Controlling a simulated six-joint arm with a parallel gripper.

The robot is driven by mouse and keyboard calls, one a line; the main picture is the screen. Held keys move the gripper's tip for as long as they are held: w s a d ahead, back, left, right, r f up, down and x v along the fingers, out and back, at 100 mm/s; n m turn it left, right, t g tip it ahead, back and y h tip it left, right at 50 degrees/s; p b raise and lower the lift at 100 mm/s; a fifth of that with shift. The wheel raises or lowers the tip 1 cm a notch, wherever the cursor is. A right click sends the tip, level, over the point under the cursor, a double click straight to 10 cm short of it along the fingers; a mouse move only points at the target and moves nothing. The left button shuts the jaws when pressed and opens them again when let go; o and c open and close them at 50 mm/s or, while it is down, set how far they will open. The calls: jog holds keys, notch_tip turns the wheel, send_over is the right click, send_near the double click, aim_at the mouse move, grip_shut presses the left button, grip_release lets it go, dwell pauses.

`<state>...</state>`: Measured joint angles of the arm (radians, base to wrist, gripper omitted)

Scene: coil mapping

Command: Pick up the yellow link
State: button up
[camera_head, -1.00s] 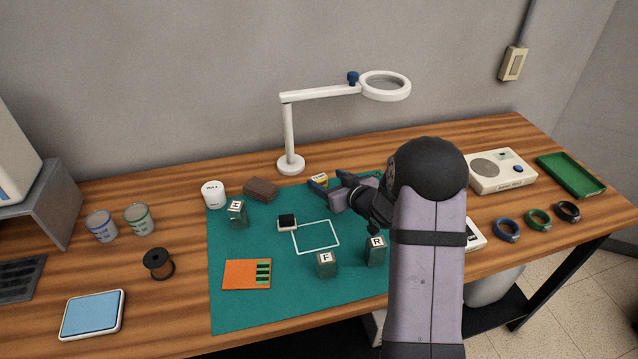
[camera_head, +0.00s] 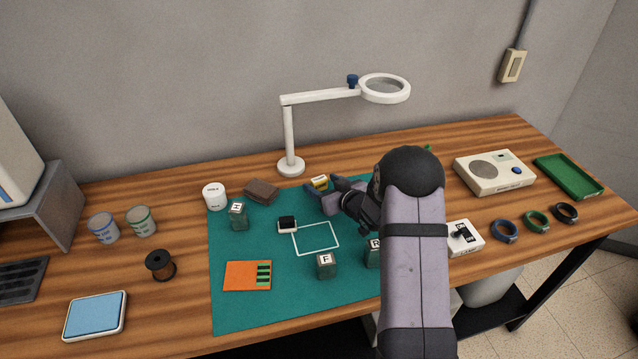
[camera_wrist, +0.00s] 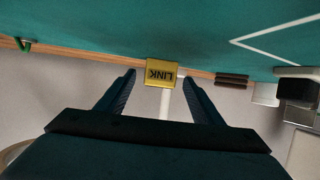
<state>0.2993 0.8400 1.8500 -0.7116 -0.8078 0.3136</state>
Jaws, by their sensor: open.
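The yellow link (camera_head: 320,183) is a small yellow block at the back of the green mat, near the lamp base. In the wrist view the yellow link (camera_wrist: 161,73) shows the word LINK, upside down. My gripper (camera_head: 324,192) reaches in from the right at the back of the mat. In the wrist view my gripper (camera_wrist: 158,78) is open, with one finger on each side of the link's line. The link appears between and just beyond the fingertips. I cannot tell whether a finger touches it.
A brown block (camera_head: 261,190) and a white cup (camera_head: 214,196) stand left of the link. The magnifier lamp (camera_head: 291,165) stands behind it. Lettered blocks H (camera_head: 238,216), F (camera_head: 326,265) and R (camera_head: 373,254) stand on the green mat (camera_head: 235,308). The white outlined square is empty.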

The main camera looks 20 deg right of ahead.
aim_at(321, 183)
jog(key=shift+p+x, duration=0.55)
jog(key=shift+x, duration=1.45)
jog(key=c, duration=1.2)
